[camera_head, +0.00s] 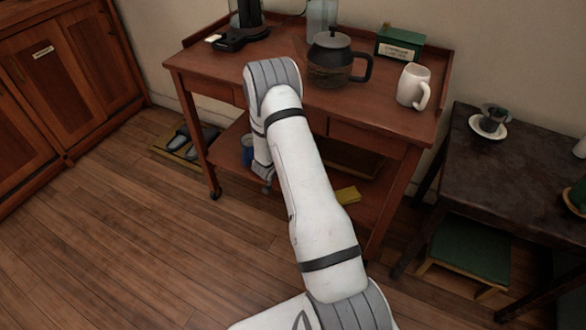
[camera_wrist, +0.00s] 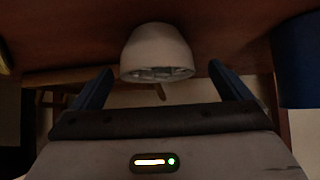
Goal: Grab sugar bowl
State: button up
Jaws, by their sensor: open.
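A pale, rounded bowl (camera_wrist: 157,48), which looks like the sugar bowl, shows in the wrist view. Its opening faces the lower part of the picture, and small pale pieces show in it. My gripper (camera_wrist: 160,72) is open, with one blue finger on each side of the bowl and a visible gap on both sides. The bowl lies around the fingertips' level in the picture; its exact depth is hard to tell. In the head view my arm reaches to the lower shelf (camera_head: 224,165) of the wooden cart, and the bowl is hidden there.
A blue container (camera_wrist: 298,60) stands close to the right finger; a blue object (camera_head: 247,150) shows on the lower shelf. A yellow item (camera_head: 347,195) lies on that shelf's right. The cart top (camera_head: 290,98) above holds a coffee pot (camera_head: 331,62) and a white pitcher (camera_head: 410,84).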

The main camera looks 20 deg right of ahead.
jog(key=b+x, duration=0.2)
jog(key=x, duration=0.2)
jog(key=shift+d+f, duration=0.15)
jog(key=shift+f, duration=0.05)
jog(key=shift+r, duration=0.1)
jog(key=c, duration=1.2)
